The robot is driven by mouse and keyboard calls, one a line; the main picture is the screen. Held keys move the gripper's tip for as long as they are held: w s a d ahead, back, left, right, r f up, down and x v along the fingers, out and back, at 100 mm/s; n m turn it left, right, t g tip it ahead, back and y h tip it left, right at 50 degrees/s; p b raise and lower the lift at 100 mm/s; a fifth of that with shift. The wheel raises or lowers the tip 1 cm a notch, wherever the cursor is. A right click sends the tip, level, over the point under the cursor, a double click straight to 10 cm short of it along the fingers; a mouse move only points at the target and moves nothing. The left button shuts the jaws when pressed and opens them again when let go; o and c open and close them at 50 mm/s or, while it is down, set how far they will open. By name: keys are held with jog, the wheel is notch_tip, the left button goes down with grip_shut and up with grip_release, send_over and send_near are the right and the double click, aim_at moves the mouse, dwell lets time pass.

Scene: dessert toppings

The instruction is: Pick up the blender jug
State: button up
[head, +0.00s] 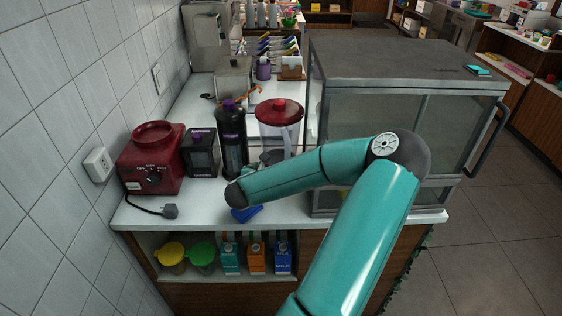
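The blender jug (278,130) stands upright on the white counter in the head view. It is clear, with a red lid, and its lower part is hidden behind my teal arm. The red blender base (151,160) stands apart from it at the left, by the tiled wall. My arm reaches leftward across the front of the jug. Dark grey parts of my gripper (267,159) show just above the forearm, low in front of the jug. The fingers are too small and too hidden to tell whether they are open or touching the jug.
A black bottle (233,138) and a dark boxy container (200,153) stand left of the jug. A large glass-sided cabinet (400,60) stands close on its right. A blue item (246,213) lies near the counter's front edge. A plug and cord (169,211) lie at the front left.

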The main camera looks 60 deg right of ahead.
jog(key=shift+x, duration=3.15)
jog(key=shift+a+f, duration=0.1)
jog(key=shift+f, duration=0.1)
jog(key=shift+c, duration=0.4)
jog(key=c, duration=1.1)
jog(key=shift+r, duration=0.15)
jog(key=shift+c, duration=0.8)
